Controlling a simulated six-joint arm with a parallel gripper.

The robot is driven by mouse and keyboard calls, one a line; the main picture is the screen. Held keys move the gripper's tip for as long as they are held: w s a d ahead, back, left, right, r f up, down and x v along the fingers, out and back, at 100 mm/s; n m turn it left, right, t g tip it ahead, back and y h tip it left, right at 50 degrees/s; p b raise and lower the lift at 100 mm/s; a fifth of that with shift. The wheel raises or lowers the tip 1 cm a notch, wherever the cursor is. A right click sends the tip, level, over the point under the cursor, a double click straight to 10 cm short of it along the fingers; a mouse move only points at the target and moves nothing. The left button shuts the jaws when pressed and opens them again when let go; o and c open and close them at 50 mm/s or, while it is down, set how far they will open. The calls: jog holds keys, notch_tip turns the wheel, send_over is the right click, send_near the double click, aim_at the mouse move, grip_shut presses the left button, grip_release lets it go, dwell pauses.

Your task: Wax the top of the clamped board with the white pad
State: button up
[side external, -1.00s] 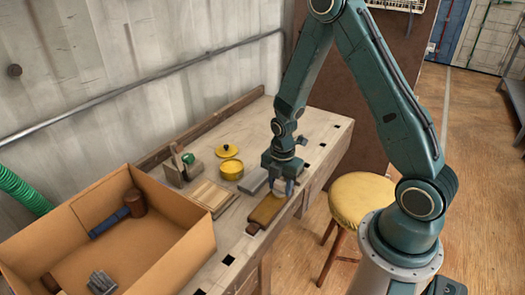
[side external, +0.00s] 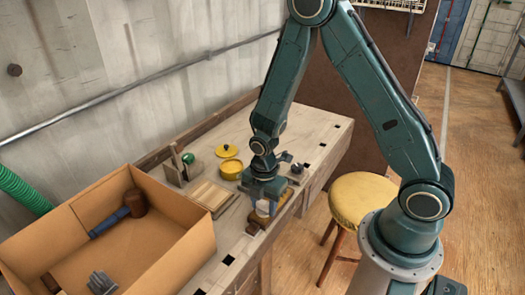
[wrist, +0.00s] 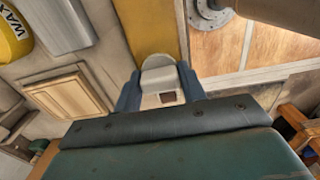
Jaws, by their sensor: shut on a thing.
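My gripper (side external: 264,204) is shut on the white pad (wrist: 158,74), with one finger on each side of it. The pad also shows low between the fingers in the side view (side external: 262,209). The clamped board is a narrow strip, golden yellow in the wrist view (wrist: 155,28), running away from the pad. The pad is at one end of the board, over or on its top; I cannot tell whether it presses. My gripper hides much of the board in the side view. The yellow wax tin (side external: 231,168) stands open, its lid (side external: 227,151) beside it.
A grey block (wrist: 68,24) lies between tin and board. A pale wooden panel (side external: 212,196) lies left of my gripper. A cardboard box (side external: 165,250) with a mallet (side external: 132,207) is at the left. A yellow stool (side external: 360,199) stands right of the bench. The bench's far end is clear.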

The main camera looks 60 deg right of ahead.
aim_at(258, 220)
jog(key=shift+a, duration=1.7)
jog(key=shift+d+f, duration=0.1)
jog(key=shift+d, duration=7.7)
notch_tip(258, 220, up, 8)
jog(key=shift+w, duration=0.1)
jog(key=w+d+r, duration=0.4)
jog(key=w+r, duration=0.1)
jog(key=w, duration=0.4)
jog(key=w+d+r, duration=0.5)
jog(key=w, duration=0.5)
jog(key=shift+d, duration=0.15)
